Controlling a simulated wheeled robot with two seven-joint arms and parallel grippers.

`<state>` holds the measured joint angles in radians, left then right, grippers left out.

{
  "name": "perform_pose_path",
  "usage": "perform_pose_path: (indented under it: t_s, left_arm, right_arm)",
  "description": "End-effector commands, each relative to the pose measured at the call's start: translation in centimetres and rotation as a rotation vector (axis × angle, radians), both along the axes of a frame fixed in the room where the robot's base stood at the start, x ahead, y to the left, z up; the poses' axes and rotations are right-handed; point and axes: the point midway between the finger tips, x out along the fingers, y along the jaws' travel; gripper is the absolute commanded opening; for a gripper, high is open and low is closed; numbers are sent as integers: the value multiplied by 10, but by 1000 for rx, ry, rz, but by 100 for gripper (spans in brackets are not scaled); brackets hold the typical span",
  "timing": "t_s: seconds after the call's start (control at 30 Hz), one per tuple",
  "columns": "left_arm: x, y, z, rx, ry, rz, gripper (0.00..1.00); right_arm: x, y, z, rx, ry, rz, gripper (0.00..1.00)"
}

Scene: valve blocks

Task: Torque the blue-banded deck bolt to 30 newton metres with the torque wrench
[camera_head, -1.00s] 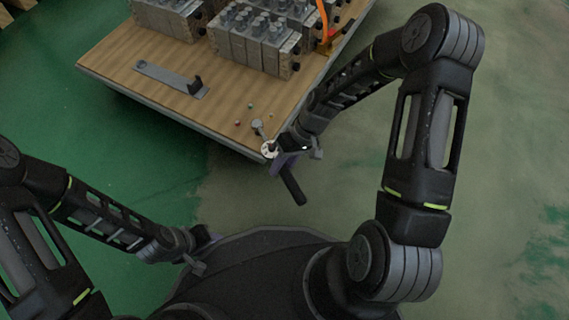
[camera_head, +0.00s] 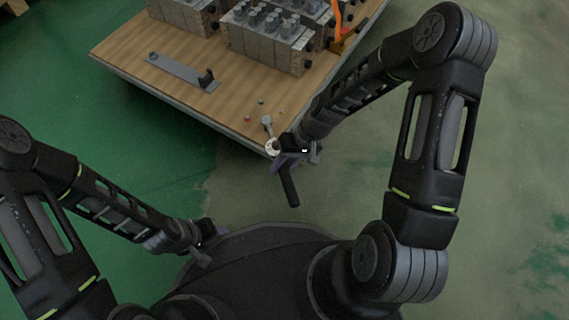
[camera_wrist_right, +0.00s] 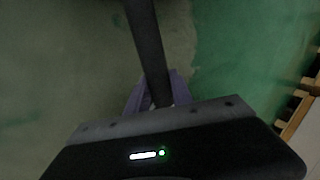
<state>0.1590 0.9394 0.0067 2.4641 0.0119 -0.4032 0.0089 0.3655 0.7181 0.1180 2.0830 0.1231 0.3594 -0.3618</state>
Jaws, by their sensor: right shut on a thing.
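The torque wrench has a black handle (camera_head: 290,188), a white round dial and a grey head (camera_head: 267,121) over the near corner of the wooden deck. My right gripper (camera_head: 286,160) is shut on the wrench at the deck's edge. In the right wrist view the dark handle (camera_wrist_right: 148,50) runs out from between my purple-grey fingers (camera_wrist_right: 155,92). Small bolts, one reddish (camera_head: 247,118) and one greenish (camera_head: 261,102), stand beside the head. I cannot make out a blue band; whether the head sits on a bolt is unclear. My left gripper (camera_head: 207,238) is low at the left, its jaws unclear.
The wooden deck (camera_head: 160,48) carries a grey bracket plate (camera_head: 180,72) with a black upright. Metal valve blocks (camera_head: 265,45) and an orange part (camera_head: 338,25) stand at the back. Green floor lies clear in front and to the left of the deck.

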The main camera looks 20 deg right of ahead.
Motion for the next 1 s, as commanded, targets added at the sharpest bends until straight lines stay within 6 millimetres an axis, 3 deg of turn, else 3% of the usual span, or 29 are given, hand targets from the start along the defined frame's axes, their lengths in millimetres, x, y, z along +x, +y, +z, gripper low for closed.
perform_pose_path:
  t_s: [0.4,1.0]
  left_arm:
    - [1,0,1,0,-2,1,42]
    - [1,1,1,0,-2,2,42]
  right_arm:
    - [1,18,1,2,1,-107,0]
    - [3,24,1,1,0,-143,0]
